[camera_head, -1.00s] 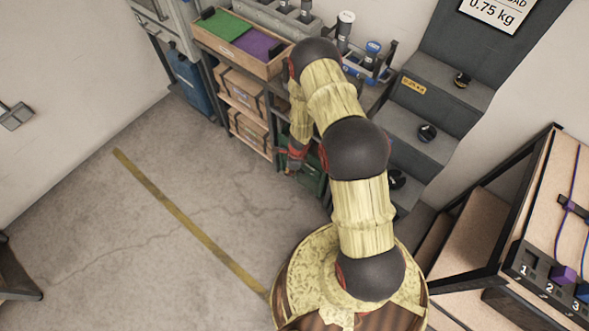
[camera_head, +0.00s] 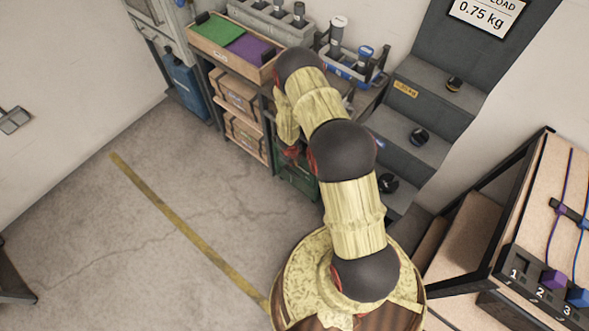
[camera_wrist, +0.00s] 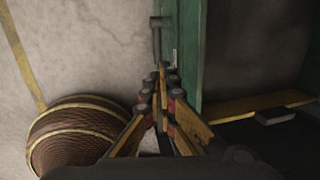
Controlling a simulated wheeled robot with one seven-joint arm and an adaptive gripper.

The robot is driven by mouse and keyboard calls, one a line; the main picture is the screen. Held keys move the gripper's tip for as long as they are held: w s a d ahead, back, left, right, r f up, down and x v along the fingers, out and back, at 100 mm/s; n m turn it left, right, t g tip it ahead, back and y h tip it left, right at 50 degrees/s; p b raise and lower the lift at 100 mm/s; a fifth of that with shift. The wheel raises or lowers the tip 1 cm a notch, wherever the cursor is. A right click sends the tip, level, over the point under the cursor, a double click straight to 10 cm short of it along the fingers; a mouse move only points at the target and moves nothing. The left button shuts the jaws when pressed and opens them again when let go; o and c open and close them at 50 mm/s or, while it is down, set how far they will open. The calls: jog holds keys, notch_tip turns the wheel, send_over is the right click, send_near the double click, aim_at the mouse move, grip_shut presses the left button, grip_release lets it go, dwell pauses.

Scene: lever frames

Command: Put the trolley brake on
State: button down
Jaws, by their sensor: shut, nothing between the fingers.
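A green frame, which looks like the trolley, (camera_head: 296,178) stands low under the workbench in the head view, partly behind my arm. In the wrist view its green upright (camera_wrist: 192,50) rises just beyond my gripper. A dark grey T-shaped lever (camera_wrist: 157,35) is beside the upright's left side, and it looks like the brake. My gripper (camera_wrist: 162,72) is shut and empty, its tips pointing towards the lever's lower end. I cannot tell whether they touch. In the head view my gripper (camera_head: 291,153) is small, and the lever cannot be made out.
A wooden shelf edge (camera_wrist: 258,103) with a dark block lies right of the upright. Shelves with brown boxes (camera_head: 240,95) stand left of the trolley, and grey steps (camera_head: 415,145) to the right. The floor with a yellow line (camera_head: 180,225) is clear on the left.

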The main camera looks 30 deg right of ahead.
aim_at(297, 176)
jog(key=b+x, duration=0.5)
jog(key=x, duration=0.8)
jog(key=shift+d+f, duration=0.1)
jog(key=shift+f, duration=0.25)
jog(key=shift+s+f+b, duration=0.2)
jog(key=shift+f+b, duration=0.1)
jog(key=shift+f, duration=0.15)
jog(key=shift+s+d+f+b, duration=0.1)
jog(key=shift+s+f+b, duration=0.15)
jog(key=shift+f+b, duration=0.45)
jog(key=shift+a+b+x, duration=0.2)
jog(key=shift+b+x, duration=0.45)
jog(key=shift+x, duration=0.65)
jog(key=shift+w+a+f+b, duration=0.1)
jog(key=shift+w+f+b, duration=0.15)
jog(key=shift+f+b, duration=0.3)
jog(key=shift+w+a+f+b, duration=0.1)
jog(key=shift+w+f+b, duration=0.25)
jog(key=shift+f, duration=0.45)
jog(key=shift+w+a+f+b, duration=0.1)
jog(key=shift+w+f+b, duration=0.05)
jog(key=shift+f+b, duration=0.45)
